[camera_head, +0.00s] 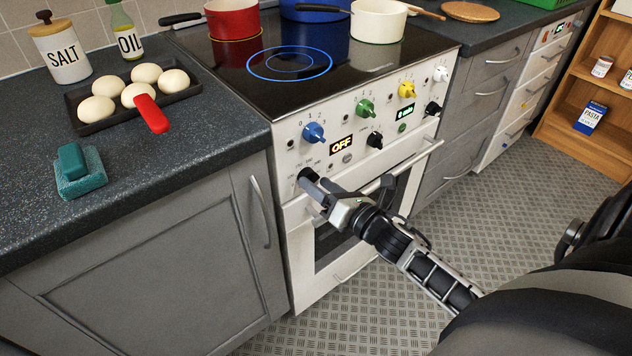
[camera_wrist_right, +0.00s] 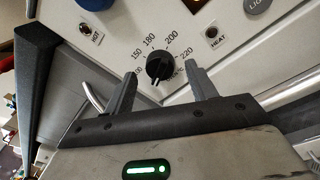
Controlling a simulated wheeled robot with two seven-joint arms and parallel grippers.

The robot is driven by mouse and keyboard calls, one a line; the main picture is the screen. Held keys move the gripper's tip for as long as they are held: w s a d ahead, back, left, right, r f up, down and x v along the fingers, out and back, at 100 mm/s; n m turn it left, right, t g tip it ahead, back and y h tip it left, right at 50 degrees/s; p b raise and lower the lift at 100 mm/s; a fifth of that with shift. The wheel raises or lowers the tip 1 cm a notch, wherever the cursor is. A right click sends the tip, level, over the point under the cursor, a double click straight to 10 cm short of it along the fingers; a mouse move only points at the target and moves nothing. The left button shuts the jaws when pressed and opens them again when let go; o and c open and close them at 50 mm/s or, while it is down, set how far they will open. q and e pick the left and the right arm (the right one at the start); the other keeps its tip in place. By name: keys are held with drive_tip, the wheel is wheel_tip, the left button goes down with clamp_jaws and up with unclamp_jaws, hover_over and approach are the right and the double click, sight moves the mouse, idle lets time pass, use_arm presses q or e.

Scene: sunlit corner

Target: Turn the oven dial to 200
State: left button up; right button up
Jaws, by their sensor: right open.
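The oven dial (camera_wrist_right: 159,66) is a small black knob on the white oven front (camera_head: 290,150), with printed numbers around it, among them 150, 180, 200 and 220. A pale mark shows at the dial's lower edge in the wrist view, away from the 200. My right gripper (camera_wrist_right: 163,91) is open, its two dark fingers on either side of the dial, reaching toward it with visible gaps. In the head view my right gripper (camera_head: 316,184) is at the panel's lower left and largely covers the dial. My left gripper is not in view.
The oven door handle (camera_head: 418,155) runs just below.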

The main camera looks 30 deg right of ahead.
drive_tip(key=shift+w+a, duration=0.1)
drive_tip(key=shift+w, duration=0.7)
drive_tip(key=c, duration=1)
